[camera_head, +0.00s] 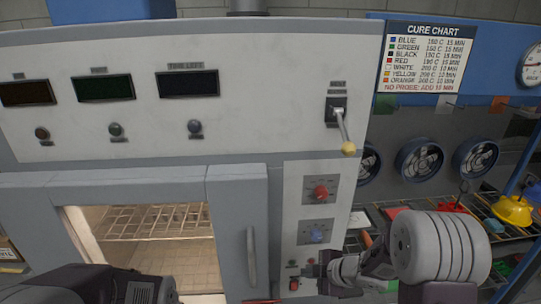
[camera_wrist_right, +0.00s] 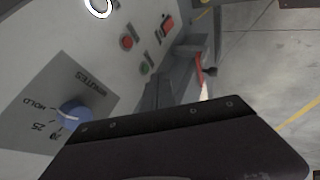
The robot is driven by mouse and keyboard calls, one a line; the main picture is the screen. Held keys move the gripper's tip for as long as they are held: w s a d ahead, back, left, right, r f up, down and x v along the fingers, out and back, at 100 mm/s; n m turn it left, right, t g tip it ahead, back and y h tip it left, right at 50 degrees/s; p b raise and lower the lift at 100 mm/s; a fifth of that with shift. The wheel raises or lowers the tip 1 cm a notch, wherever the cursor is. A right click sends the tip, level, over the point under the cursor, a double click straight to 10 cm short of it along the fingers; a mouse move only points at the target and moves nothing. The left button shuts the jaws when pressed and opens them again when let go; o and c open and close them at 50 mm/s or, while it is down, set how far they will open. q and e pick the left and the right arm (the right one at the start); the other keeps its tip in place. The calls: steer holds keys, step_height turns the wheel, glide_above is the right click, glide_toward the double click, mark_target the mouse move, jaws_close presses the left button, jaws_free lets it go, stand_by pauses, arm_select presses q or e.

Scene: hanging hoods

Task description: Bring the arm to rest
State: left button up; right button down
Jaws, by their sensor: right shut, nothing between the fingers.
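My right arm (camera_head: 440,248) comes in from the lower right in the head view. Its gripper (camera_head: 312,272) is shut and empty, in front of the lower part of the oven's control panel. It is below the blue knob (camera_head: 316,235) and by the small buttons; whether it touches the panel I cannot tell. In the right wrist view the dark gripper body fills the bottom, close to the blue knob (camera_wrist_right: 75,114). Part of my left arm (camera_head: 90,285) shows at the bottom left; its gripper is not seen.
The oven (camera_head: 180,130) has a lever with a yellow tip (camera_head: 348,149), a red knob (camera_head: 321,192) and a door handle (camera_head: 251,256). At right are a cure chart (camera_head: 423,57), several fans (camera_head: 419,160) and a rack holding a yellow hood (camera_head: 513,211). Open floor (camera_wrist_right: 270,70) shows in the wrist view.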

steer(key=s+d+r+m+h+b, duration=0.1)
steer(key=s+d+r+m+h, duration=0.3)
steer(key=m, duration=0.6)
arm_select(q)
steer(key=shift+w+a+f, duration=0.1)
steer(key=shift+a+f, duration=0.05)
steer(key=shift+f, duration=0.8)
arm_select(e)
steer(key=s+f+m+g, duration=0.2)
steer(key=s+m, duration=0.2)
steer(key=s, duration=0.3)
steer(key=s+f+m+g+h, duration=0.1)
steer(key=s+f+m+g, duration=0.2)
steer(key=s, duration=0.4)
steer(key=shift+f+m, duration=0.25)
steer(key=shift+m, duration=0.45)
steer(key=shift+s+d, duration=0.1)
